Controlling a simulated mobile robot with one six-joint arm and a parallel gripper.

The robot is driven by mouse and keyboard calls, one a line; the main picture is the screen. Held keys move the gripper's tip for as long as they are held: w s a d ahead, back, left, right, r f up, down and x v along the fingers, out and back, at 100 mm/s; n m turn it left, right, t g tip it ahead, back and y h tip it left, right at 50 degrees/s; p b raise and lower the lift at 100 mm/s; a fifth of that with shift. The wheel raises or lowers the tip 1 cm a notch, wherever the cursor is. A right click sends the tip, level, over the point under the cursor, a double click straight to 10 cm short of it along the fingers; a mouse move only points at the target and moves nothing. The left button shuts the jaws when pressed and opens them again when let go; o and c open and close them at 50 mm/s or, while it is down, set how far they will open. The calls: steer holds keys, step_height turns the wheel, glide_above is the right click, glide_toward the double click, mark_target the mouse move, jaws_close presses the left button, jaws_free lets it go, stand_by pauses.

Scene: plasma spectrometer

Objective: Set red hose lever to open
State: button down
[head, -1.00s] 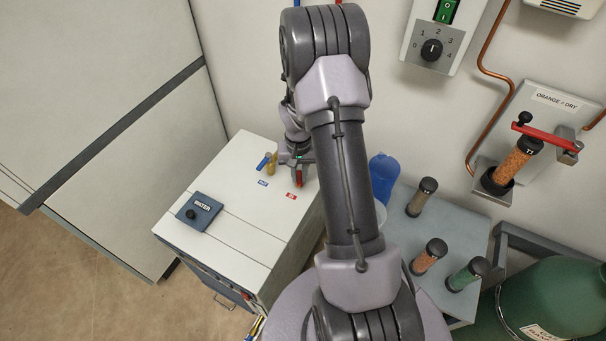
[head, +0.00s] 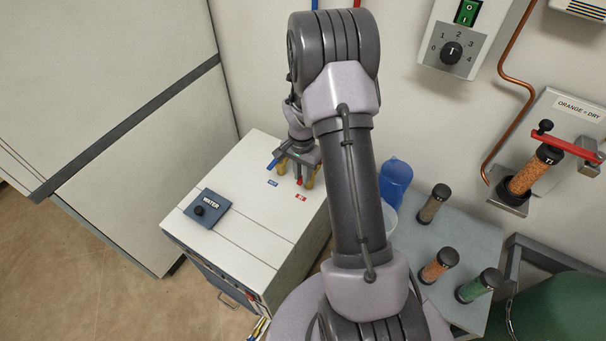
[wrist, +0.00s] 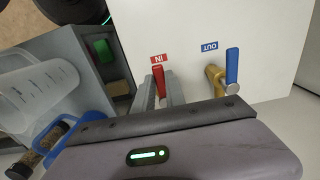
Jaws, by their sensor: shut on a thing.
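The red hose lever (wrist: 158,79) stands beside the red IN label (wrist: 159,58) on the white cabinet top (wrist: 270,25). My gripper (wrist: 159,88) is shut on it, one finger on each side, in the wrist view. The fingers and wrist hide the lower part of the lever and its valve. In the head view my gripper (head: 298,170) is low over the cabinet, with the red lever's tip (head: 299,181) just showing below it. The blue lever (wrist: 232,66) sits on a brass valve (wrist: 214,76) beside the OUT label (wrist: 210,46), apart from my fingers.
A blue WATER panel with a black knob (head: 199,209) lies on the cabinet's front left. The wall is close behind the cabinet.

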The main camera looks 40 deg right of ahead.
stand_by(0.4)
steer(key=c, duration=1.4)
jaws_free()
steer(key=shift+r, duration=0.1)
step_height(320, 180, up, 17)
steer(key=p, duration=0.7)
steer(key=shift+r, duration=0.15)
